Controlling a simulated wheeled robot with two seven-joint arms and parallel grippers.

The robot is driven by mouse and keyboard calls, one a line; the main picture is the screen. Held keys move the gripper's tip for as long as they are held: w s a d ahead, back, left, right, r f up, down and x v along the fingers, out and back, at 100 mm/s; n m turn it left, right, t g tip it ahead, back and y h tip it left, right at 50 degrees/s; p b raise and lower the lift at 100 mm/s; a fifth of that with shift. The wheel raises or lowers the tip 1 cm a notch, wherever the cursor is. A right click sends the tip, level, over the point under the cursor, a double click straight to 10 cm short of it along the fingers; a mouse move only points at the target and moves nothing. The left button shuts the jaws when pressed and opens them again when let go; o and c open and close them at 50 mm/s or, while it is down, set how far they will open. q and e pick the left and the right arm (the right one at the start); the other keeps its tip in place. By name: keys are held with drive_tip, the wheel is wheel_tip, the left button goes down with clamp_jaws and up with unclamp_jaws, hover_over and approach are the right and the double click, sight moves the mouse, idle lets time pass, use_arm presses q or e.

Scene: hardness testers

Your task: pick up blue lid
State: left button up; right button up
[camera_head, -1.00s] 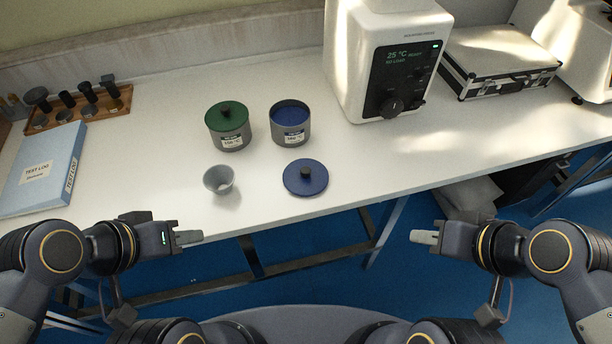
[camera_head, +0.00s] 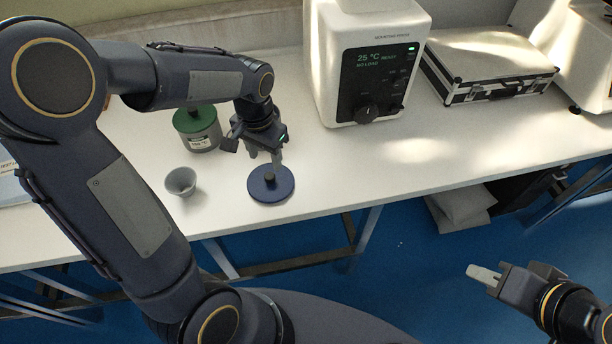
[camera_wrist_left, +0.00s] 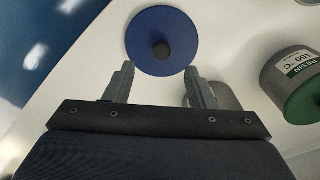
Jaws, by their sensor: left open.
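The blue lid (camera_head: 262,190) lies flat on the white bench near its front edge, with a dark knob (camera_head: 269,178) on top. My left gripper (camera_head: 266,162) is above and just behind the lid, pointing down, open and empty. In the left wrist view the lid (camera_wrist_left: 150,30) and its knob (camera_wrist_left: 161,50) are ahead of the spread fingertips (camera_wrist_left: 158,72), roughly centred between them. The blue-filled pot is hidden behind my left arm in the head view. My right gripper (camera_head: 484,274) is off the bench at lower right, empty; its jaw gap is not clear.
A green-lidded pot (camera_head: 197,128) stands left of my left gripper; it also shows in the left wrist view (camera_wrist_left: 290,75). A small grey cup (camera_head: 181,182) is left of the lid. A white tester (camera_head: 365,70) and a silver case (camera_head: 487,65) stand at the back right.

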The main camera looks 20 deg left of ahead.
sight(270, 175)
use_arm(q)
drive_tip(key=shift+w+d+f, duration=0.25)
drive_tip(key=shift+w+f, duration=0.15)
drive_tip(key=shift+w, duration=0.05)
drive_tip(key=shift+f, duration=0.35)
drive_tip(key=f, duration=0.7)
drive_tip(key=shift+s+a, duration=0.15)
drive_tip(key=shift+a, duration=0.1)
drive_tip(key=shift+c, duration=0.3)
drive_tip(key=c, duration=1)
drive_tip(key=shift+r, duration=0.15)
